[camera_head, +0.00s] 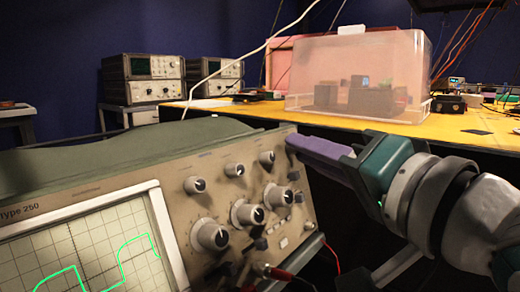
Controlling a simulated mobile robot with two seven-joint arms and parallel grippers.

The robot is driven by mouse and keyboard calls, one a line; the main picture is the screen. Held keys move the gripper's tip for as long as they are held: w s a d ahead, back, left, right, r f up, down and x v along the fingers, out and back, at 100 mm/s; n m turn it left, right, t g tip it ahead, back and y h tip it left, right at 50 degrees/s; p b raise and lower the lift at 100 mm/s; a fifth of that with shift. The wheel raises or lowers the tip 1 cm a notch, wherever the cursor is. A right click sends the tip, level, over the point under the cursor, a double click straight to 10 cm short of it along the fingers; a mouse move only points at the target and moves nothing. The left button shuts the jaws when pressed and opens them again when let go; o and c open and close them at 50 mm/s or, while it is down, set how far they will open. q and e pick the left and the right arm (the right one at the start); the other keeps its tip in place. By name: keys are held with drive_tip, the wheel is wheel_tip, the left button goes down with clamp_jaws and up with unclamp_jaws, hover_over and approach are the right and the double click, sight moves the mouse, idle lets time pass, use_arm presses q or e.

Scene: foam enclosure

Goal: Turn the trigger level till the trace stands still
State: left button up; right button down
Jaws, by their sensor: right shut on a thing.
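The oscilloscope (100,170), marked Type 250, fills the lower left. Its screen (95,235) shows part of a bright green stepped trace (137,241); one picture cannot tell whether it drifts. Several knobs, including a large one (211,236), stand on its beige front panel. My right gripper (292,146) comes in from the right with its purple fingers at the panel's upper right corner. It is shut on a small knob there, the trigger level knob by its place in the task; the fingers hide it and no label is readable. My left gripper is not in view.
Cables with red and black plugs (278,272) hang from the panel's lower edge. Behind is a yellow bench (460,122) with a clear pinkish box (395,68) and loose red wires above. Other instruments (142,80) stand at the back left.

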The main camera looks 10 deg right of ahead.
drive_tip(key=shift+n, duration=0.5)
drive_tip(key=shift+w+d+f+n+g+y+b, duration=0.15)
drive_tip(key=shift+n+g+y, duration=0.4)
drive_tip(key=shift+n+y, duration=1.7)
drive_tip(key=shift+w+d+r+n+g+y+b, duration=0.15)
drive_tip(key=shift+n+g+y, duration=0.55)
drive_tip(key=shift+n, duration=3)
drive_tip(key=shift+d+f+n+g+y+b, duration=0.2)
drive_tip(key=shift+n+g+y, duration=0.25)
drive_tip(key=shift+n+y, duration=1.8)
drive_tip(key=shift+n+h, duration=0.6)
drive_tip(key=shift+n, duration=0.3)
drive_tip(key=c, duration=0.8)
unclamp_jaws()
drive_tip(key=shift+c, duration=0.2)
